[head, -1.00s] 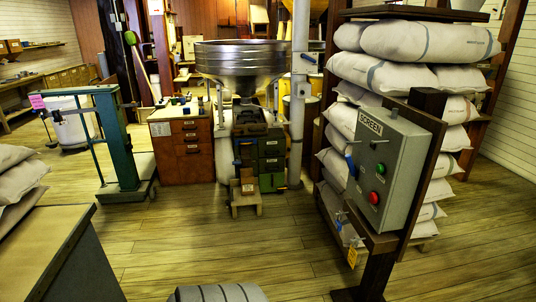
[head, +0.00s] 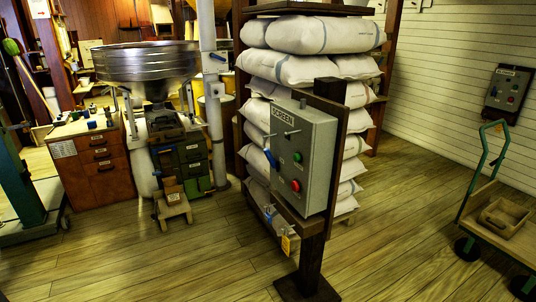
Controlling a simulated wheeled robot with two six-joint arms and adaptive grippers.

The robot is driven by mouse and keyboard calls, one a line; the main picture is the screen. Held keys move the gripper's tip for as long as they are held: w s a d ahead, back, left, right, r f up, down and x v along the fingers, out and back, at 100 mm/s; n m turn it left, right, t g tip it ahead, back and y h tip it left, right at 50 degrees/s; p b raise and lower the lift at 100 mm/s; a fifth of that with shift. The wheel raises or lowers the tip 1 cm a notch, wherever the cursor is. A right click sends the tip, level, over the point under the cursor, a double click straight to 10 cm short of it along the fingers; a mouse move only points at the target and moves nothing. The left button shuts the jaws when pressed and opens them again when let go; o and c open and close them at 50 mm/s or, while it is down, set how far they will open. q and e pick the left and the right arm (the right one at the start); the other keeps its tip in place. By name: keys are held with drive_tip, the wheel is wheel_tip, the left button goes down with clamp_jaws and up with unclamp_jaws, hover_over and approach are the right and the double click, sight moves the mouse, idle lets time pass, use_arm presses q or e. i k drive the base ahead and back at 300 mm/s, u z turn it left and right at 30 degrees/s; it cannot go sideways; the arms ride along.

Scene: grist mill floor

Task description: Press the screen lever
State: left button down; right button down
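The grey control box labelled SCREEN (head: 315,165) is mounted on a dark wooden post right of the middle in the head view. A small metal lever or switch (head: 291,132) sticks out below its label. A blue handle (head: 270,159) shows at the box's left edge; I cannot tell how it joins the box. A green button (head: 298,157) and a red button (head: 296,185) are on the front face. Neither of my grippers is in view, and nothing of mine touches the box.
Stacked white sacks (head: 310,70) stand behind the box. A hand cart (head: 500,215) stands at right, below another wall panel (head: 508,90). A step stool (head: 173,205) and a metal hopper (head: 147,64) are at left. The wooden floor (head: 170,262) in front is clear.

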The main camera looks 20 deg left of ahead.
sight(267, 152)
drive_tip(key=i, duration=1)
